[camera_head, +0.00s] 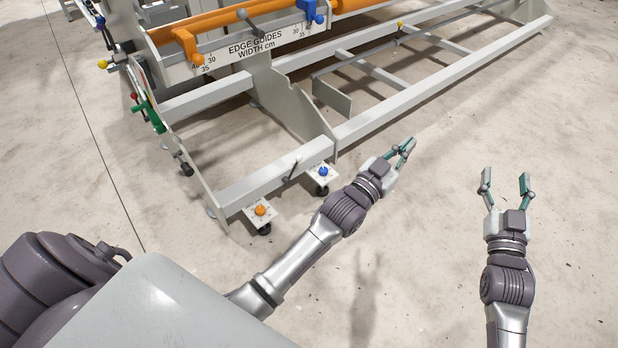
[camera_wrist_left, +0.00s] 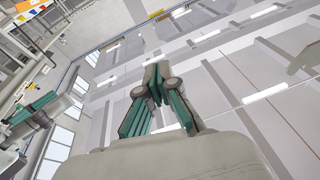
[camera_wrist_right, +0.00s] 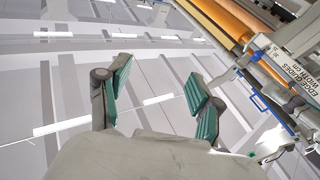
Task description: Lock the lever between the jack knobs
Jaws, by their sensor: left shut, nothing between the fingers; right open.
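The orange jack knob (camera_head: 260,211) and the blue jack knob (camera_head: 323,171) sit on small white plates at the foot of the gantry frame. A dark lever (camera_head: 292,170) stands tilted between them at the beam. My left gripper (camera_head: 411,145) is shut and empty, to the right of the blue knob and apart from it. Its closed fingers also show in the left wrist view (camera_wrist_left: 156,88). My right gripper (camera_head: 505,177) is open and empty, farther right over bare floor. Its spread fingers show in the right wrist view (camera_wrist_right: 157,85). The wrist views show neither knob nor lever clearly.
The gantry's grey lower beam (camera_head: 400,105) runs to the upper right. The edge guides panel (camera_head: 250,48) with orange and blue clamps stands above the knobs. A caster (camera_head: 264,229) is under the orange knob. The floor around my right gripper is free.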

